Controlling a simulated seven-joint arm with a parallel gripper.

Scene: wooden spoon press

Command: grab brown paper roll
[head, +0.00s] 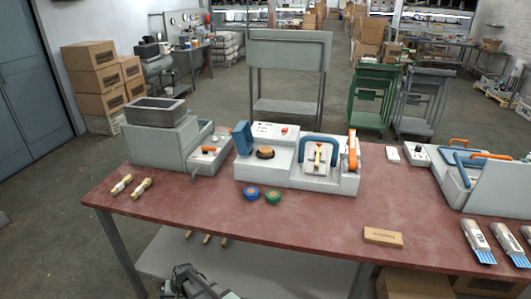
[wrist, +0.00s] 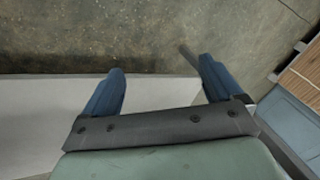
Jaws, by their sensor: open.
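I cannot single out a brown paper roll with certainty. A short, round brown piece (head: 265,152) sits on the white machine (head: 300,165) at the middle of the table. In front of it stand a blue-sided roll (head: 251,193) and a green-sided roll (head: 273,197), both with brownish tops. Two pale, banded rolls (head: 122,184) lie at the table's left end. In the wrist view my gripper (wrist: 162,66) is open, its two blue fingers apart with nothing between them. It faces the floor and a pale grey surface, and no roll shows there.
The red table (head: 320,222) has free room at its front middle. A brown block (head: 383,236) lies near the front edge. A grey machine (head: 165,145) stands at the left, another (head: 492,185) at the right. Blue-bristled brushes (head: 478,242) lie at the right front.

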